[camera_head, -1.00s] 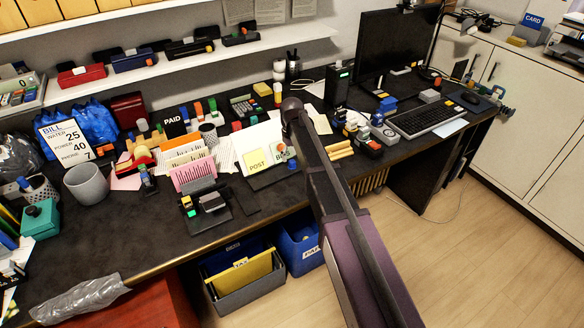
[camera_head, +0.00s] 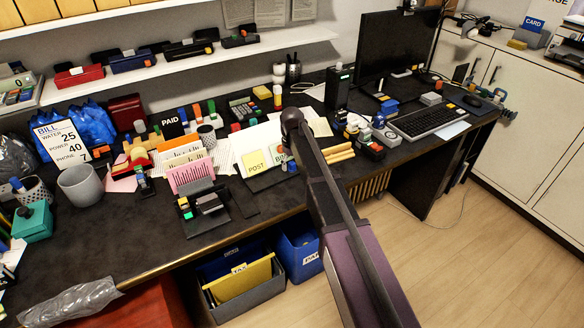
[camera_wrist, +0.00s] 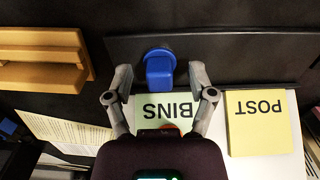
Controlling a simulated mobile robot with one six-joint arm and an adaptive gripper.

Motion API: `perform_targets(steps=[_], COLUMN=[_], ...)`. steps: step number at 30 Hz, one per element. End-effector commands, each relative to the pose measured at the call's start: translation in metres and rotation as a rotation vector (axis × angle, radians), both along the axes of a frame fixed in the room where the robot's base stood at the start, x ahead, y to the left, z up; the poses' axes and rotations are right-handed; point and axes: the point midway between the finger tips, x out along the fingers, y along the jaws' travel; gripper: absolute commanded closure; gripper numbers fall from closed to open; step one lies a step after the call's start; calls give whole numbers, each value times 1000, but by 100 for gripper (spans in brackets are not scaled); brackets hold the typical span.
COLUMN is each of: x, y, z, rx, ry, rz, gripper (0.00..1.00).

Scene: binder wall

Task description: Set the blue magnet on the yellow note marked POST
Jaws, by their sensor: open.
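The blue magnet (camera_wrist: 160,70) shows in the wrist view, between the fingers of my gripper (camera_wrist: 160,74). My gripper is open, one finger on each side of the magnet with a gap on both sides. The magnet lies against a dark strip, just past the edge of the green note marked BINS (camera_wrist: 165,108). The yellow note marked POST (camera_wrist: 258,122) lies to the right, bare, with its text upside down. In the head view, the yellow note (camera_head: 255,163) lies on the desk left of my arm.
A tan wooden rack (camera_wrist: 40,58) stands left of the gripper in the wrist view. A pink file holder (camera_head: 191,181) and a grey cup (camera_head: 82,184) stand left on the desk (camera_head: 130,235). A keyboard (camera_head: 428,122) and monitor lie to the right. The front desk edge is mostly clear.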

Motion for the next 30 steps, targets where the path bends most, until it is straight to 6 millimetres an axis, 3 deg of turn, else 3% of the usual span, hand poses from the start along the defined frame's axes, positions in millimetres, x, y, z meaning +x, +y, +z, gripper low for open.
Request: perform_targets(steps=[5, 12, 30], x=[0, 0, 0], y=[0, 0, 0], z=[0, 0, 5], rx=[0, 0, 0], ry=[0, 0, 0], rz=[0, 0, -1], gripper=[29, 96, 96])
